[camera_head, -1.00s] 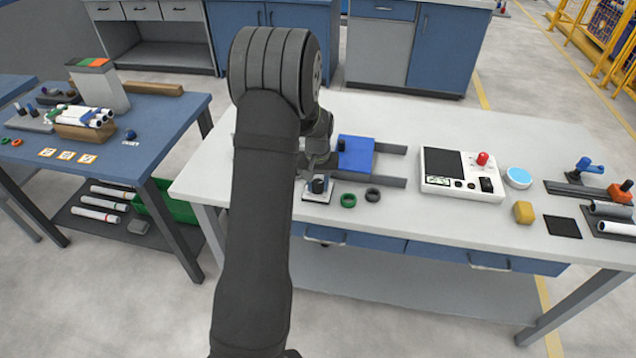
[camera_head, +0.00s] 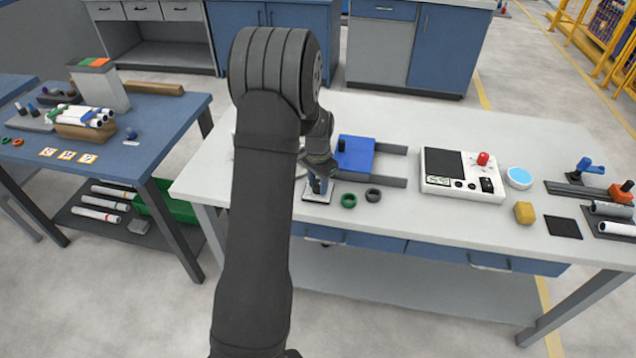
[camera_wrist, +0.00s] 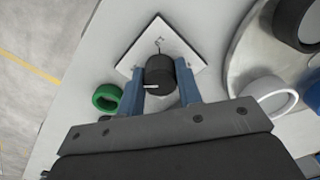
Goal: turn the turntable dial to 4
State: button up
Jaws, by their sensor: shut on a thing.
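The dial is a black knob (camera_wrist: 160,76) with a white pointer mark, on a square white plate (camera_wrist: 176,40) with small dark markings. My gripper (camera_wrist: 160,88) has its two blue fingers on either side of the knob and is shut on it, in the wrist view. In the head view my gripper (camera_head: 317,186) points down over the plate (camera_head: 318,208) near the front edge of the white table, and the knob is hidden by the fingers. A grey round turntable (camera_wrist: 245,50) shows in part at the right of the wrist view. I cannot read the dial's numbers.
A green ring (camera_head: 348,200) and a dark ring (camera_head: 373,195) lie just right of the dial plate. A blue block (camera_head: 355,153) on grey rails stands behind them. A white ring (camera_wrist: 268,97) stands on the turntable. A white control box (camera_head: 462,175) is further right.

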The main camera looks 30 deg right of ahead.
aim_at(318, 182)
jog(key=shift+m, duration=0.3)
jog(key=o, duration=1)
notch_tip(318, 182, up, 18)
jog(key=shift+f, duration=0.25)
jog(key=shift+f, duration=0.1)
notch_tip(318, 182, down, 17)
jog(key=shift+f, duration=0.15)
dwell(0.7)
